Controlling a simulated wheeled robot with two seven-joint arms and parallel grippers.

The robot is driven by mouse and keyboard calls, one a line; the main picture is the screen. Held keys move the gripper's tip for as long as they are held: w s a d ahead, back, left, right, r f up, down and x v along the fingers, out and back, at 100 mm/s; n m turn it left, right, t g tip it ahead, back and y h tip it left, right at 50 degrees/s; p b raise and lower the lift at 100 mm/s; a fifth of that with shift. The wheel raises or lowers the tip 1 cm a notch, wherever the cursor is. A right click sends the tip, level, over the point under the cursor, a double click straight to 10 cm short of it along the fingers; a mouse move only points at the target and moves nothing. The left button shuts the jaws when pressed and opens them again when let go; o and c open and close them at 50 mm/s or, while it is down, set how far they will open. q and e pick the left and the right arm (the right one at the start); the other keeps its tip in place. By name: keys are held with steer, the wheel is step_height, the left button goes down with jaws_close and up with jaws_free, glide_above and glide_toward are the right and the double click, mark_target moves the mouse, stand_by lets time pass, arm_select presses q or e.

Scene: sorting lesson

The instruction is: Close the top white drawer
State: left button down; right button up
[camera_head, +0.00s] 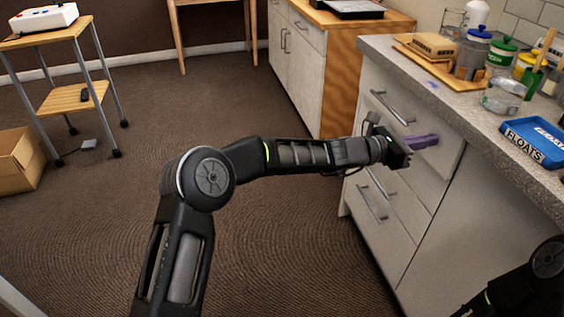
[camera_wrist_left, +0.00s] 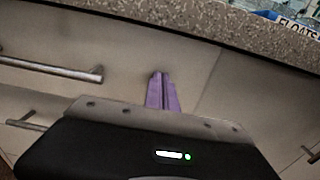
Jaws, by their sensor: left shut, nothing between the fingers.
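The top white drawer (camera_head: 378,82) is in the cabinet under the stone counter, with a grey bar handle (camera_head: 392,106). Its front looks flush or nearly flush with the cabinet; I cannot tell if a small gap is left. My left gripper (camera_head: 436,138) has purple fingers, shut and empty, pointing at the drawer front to the right of the handle. In the left wrist view the fingertips (camera_wrist_left: 160,74) are at or very near the white front (camera_wrist_left: 130,60), and the handle (camera_wrist_left: 60,70) is to their left. Contact is not certain. My right gripper is out of view.
Lower drawers with a handle (camera_head: 372,202) are below my left arm. The counter edge (camera_head: 470,128) runs just above the gripper. A blue FLOATS tray (camera_head: 533,148), a glass bowl (camera_head: 503,97) and jars stand on the counter.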

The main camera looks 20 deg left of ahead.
arm_select(q)
steer(key=shift+r+x, duration=0.25)
steer(key=shift+x, duration=0.75)
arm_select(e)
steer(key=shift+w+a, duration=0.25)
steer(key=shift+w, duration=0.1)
arm_select(q)
steer(key=shift+r, duration=0.2)
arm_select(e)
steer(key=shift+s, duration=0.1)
